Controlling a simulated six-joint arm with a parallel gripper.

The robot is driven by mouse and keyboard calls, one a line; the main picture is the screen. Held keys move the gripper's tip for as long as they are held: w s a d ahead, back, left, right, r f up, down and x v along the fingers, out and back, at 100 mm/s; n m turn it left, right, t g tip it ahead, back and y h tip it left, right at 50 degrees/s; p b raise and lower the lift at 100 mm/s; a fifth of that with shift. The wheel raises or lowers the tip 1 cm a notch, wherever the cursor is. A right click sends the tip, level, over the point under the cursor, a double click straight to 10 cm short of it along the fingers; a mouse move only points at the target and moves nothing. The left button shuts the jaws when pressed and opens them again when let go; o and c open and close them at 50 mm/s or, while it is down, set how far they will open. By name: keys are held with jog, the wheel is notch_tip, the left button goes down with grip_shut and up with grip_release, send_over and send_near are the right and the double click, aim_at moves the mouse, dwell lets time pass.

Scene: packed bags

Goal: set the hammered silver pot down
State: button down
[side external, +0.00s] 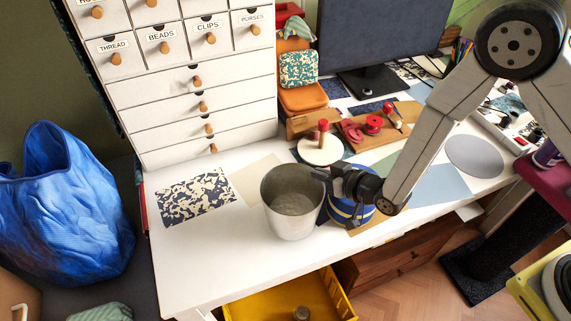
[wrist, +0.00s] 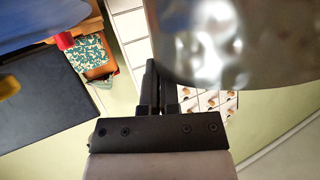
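The hammered silver pot (side external: 292,217) is upright at the front of the white table (side external: 215,262), right of the speckled sheet. My gripper (side external: 319,174) is at the right side of its rim, with the fingers close together on the pot's wall. In the wrist view the shiny pot (wrist: 235,45) fills the upper right, against the fingers of my gripper (wrist: 160,75); it partly hides one finger. I cannot tell whether the pot's base touches the table or hangs just above it. The pot looks empty inside.
A blue striped container (side external: 345,212) stands close right of the pot, partly behind my gripper. A speckled sheet (side external: 196,197) and a beige sheet (side external: 254,181) lie left and behind. A white round piece with a red knob (side external: 321,149) stands farther back. A yellow bin (side external: 265,308) is below the front edge.

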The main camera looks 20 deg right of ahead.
jog(key=shift+f, duration=1.45)
jog(key=c, duration=0.9)
grip_release()
jog(key=shift+o, duration=0.2)
jog(key=v, duration=1.2)
